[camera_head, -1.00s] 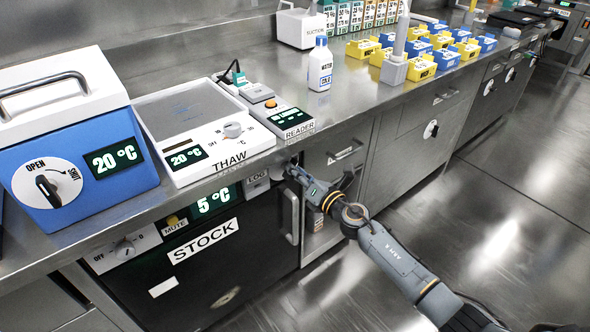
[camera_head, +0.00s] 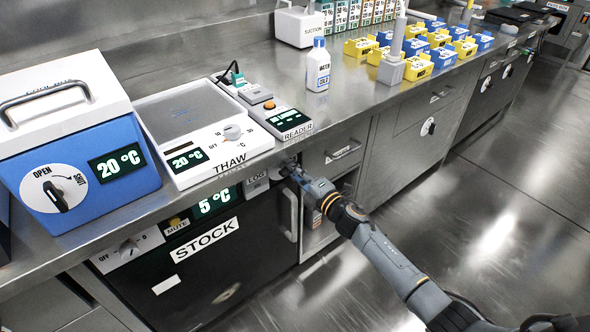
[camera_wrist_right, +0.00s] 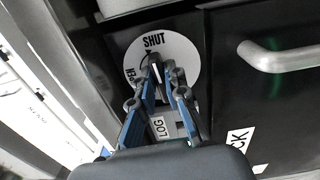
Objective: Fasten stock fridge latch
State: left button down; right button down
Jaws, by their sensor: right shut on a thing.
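The stock fridge (camera_head: 255,262) is under the bench with its black door closed; it carries a STOCK label and a 5 °C display. Its latch is a dark knob on a round white dial (camera_wrist_right: 185,50) at the door's upper right corner. In the right wrist view the dial reads SHUT at the top and OPEN at the left. My right gripper (camera_wrist_right: 160,72) is shut on the latch knob (camera_wrist_right: 155,62), whose pointer lies close to SHUT. In the head view my right gripper (camera_head: 290,170) covers most of the dial. My left gripper is not in view.
The door handle (camera_wrist_right: 285,57) is right of the dial. The bench edge is just above the gripper, with the READER device (camera_head: 290,122) and THAW plate (camera_head: 215,155) on top. A blue cooler (camera_head: 100,180) stands left. The floor at right is clear.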

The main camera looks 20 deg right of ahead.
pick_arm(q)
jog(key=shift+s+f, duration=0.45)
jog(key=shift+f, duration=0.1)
pick_arm(e)
jog(key=shift+f+m, duration=0.1)
jog(key=shift+m, duration=0.4)
jog(key=c, duration=1.4)
grip_release()
jog(key=shift+o, duration=0.2)
jog(key=v, duration=1.2)
